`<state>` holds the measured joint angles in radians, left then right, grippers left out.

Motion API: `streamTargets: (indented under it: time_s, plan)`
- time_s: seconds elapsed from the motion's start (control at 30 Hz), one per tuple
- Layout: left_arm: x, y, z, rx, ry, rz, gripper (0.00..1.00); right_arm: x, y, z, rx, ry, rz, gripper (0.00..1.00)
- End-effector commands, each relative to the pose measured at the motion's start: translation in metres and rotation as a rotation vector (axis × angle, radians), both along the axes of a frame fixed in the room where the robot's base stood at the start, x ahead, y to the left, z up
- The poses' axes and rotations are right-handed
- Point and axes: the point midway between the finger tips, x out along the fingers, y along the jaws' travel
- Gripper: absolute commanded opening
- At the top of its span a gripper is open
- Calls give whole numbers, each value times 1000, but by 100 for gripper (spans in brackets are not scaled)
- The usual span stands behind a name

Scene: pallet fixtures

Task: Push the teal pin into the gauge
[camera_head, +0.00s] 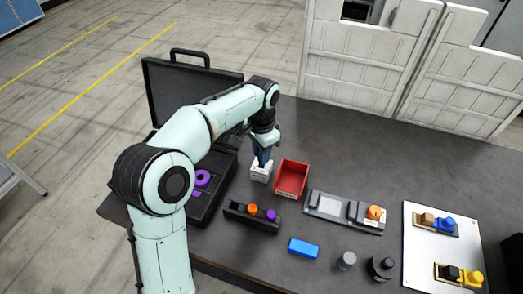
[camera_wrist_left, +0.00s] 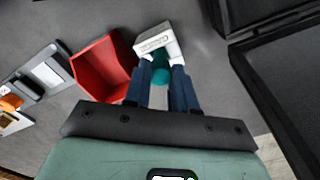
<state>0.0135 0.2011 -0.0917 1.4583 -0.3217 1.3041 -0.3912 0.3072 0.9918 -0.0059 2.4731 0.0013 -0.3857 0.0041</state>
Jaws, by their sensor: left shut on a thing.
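The white gauge block (camera_head: 260,175) stands on the dark table, left of the red bin. It also shows in the left wrist view (camera_wrist_left: 157,40), just beyond my fingertips. My left gripper (camera_head: 262,158) points down right above the gauge. In the left wrist view, my left gripper (camera_wrist_left: 161,75) is shut on the teal pin (camera_wrist_left: 160,66), which sits between the dark blue fingers. The pin's far end is at the gauge's near face; how deep it sits is hidden. My right gripper is not in view.
The red bin (camera_head: 291,179) stands close to the right of the gauge. An open black case (camera_head: 214,207) lies to the left. A dark holder with orange and purple pegs (camera_head: 250,220), a blue block (camera_head: 303,248) and a grey fixture (camera_head: 343,212) are nearer the front.

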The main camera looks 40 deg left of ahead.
Motion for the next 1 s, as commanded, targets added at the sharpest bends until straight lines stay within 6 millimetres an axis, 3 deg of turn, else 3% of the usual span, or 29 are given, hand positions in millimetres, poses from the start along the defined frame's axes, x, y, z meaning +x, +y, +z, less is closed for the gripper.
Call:
streamTargets:
  time_s: [0.27, 0.3, 0.37, 0.4, 0.57, 0.6, 0.67, 1.0]
  plan:
    - [0, 0, -1, 0, 0, 0, 0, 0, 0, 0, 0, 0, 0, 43]
    - [0, 0, -1, 0, 0, 0, 32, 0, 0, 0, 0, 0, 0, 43]
    - [0, 0, -1, 0, 0, 0, 51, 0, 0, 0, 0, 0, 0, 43]
    - [0, 0, -1, 0, 0, 0, 55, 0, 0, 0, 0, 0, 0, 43]
    - [0, 0, -1, 0, -1, 0, 55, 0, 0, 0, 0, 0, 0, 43]
    - [0, 0, -1, 0, 0, 0, 58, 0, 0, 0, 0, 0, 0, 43]
    - [0, 0, -1, 0, 0, 0, 76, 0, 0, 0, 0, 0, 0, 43]
    - [0, 0, 1, 0, -1, 0, 76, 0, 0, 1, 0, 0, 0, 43]
